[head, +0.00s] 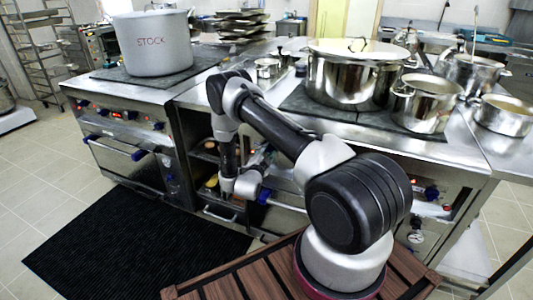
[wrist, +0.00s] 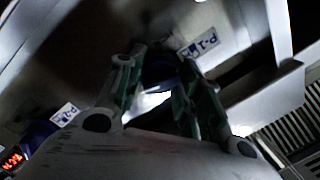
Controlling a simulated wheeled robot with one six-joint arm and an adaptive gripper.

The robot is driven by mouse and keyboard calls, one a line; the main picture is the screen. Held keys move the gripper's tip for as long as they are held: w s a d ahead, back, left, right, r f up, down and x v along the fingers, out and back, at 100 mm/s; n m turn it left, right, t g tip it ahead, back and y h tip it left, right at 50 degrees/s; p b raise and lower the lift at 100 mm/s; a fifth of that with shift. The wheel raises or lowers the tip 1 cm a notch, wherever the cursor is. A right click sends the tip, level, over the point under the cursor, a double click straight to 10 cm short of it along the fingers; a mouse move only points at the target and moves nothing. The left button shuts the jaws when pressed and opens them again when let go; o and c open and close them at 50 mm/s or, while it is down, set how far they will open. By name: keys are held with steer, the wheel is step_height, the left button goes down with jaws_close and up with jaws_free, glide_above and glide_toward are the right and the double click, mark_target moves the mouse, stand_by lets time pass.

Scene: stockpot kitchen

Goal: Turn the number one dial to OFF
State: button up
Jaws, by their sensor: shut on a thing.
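A dark blue dial (wrist: 160,72) sits on the metal panel in the wrist view, beside a white label (wrist: 205,42) that seems to read "P-1". My gripper (wrist: 160,66) has its two green-grey fingers on either side of this dial and is shut on it. The dial's pointer and any OFF mark are hidden or too dark to read. In the head view my gripper (head: 248,184) is low at the stove front, and its own arm hides the held dial there.
A second blue dial (wrist: 40,130) with its own label (wrist: 65,113) is close by, near a red lit display (wrist: 12,160). A pale metal bracket (wrist: 270,100) is at right. A large steel pot (head: 350,82) and a STOCK pot (head: 153,45) stand on the stoves above.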

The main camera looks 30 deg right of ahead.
steer(key=n, duration=0.5)
steer(key=shift+g, duration=0.4)
steer(key=n, duration=0.5)
steer(key=shift+g, duration=0.4)
steer(key=n, duration=0.5)
steer(key=shift+g, duration=0.4)
steer(key=n, duration=0.4)
steer(key=shift+n+g+h, duration=0.3)
steer(key=shift+n, duration=0.1)
steer(key=shift+r, duration=0.1)
steer(key=o, duration=1)
